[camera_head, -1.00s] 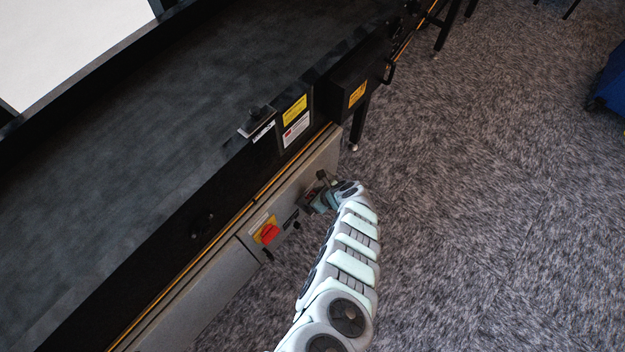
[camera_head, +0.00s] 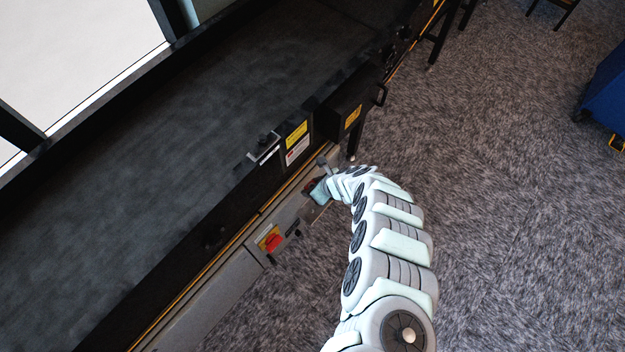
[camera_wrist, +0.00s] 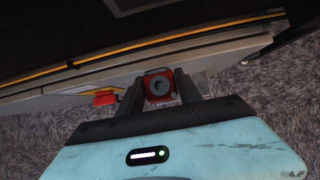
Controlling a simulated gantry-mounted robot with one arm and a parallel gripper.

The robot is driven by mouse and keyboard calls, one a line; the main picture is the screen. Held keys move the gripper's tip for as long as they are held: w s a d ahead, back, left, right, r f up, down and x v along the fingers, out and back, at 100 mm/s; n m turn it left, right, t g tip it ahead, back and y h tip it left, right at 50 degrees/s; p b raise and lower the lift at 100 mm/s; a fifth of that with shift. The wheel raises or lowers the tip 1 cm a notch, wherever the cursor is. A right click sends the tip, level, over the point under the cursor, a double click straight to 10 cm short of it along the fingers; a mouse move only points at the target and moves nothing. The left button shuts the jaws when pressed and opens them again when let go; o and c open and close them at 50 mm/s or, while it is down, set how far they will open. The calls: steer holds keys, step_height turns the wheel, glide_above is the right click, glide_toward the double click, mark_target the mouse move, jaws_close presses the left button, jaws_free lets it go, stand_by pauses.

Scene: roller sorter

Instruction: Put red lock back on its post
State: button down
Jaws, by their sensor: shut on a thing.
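The red lock (camera_wrist: 159,86) shows in the wrist view between the two dark fingers of my gripper (camera_wrist: 160,88). It looks like a red block with a grey round part facing the camera. My gripper is shut on it, close to the grey side panel of the sorter (camera_wrist: 220,60). In the head view my gripper (camera_head: 318,188) is at the far end of that panel, and the lock is mostly hidden there. I cannot make out the post in either view, nor whether the lock touches the panel.
A red rotary switch on a yellow plate (camera_head: 271,242) sits on the panel, left of my gripper; it also shows in the wrist view (camera_wrist: 104,97). A black box with a yellow label (camera_head: 352,116) juts out beyond. Carpet (camera_head: 500,200) is open at the right, with a blue bin (camera_head: 605,85).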

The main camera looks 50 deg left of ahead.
mark_target(312, 181)
steer(key=shift+r+p, duration=2.4)
steer(key=shift+p, duration=0.1)
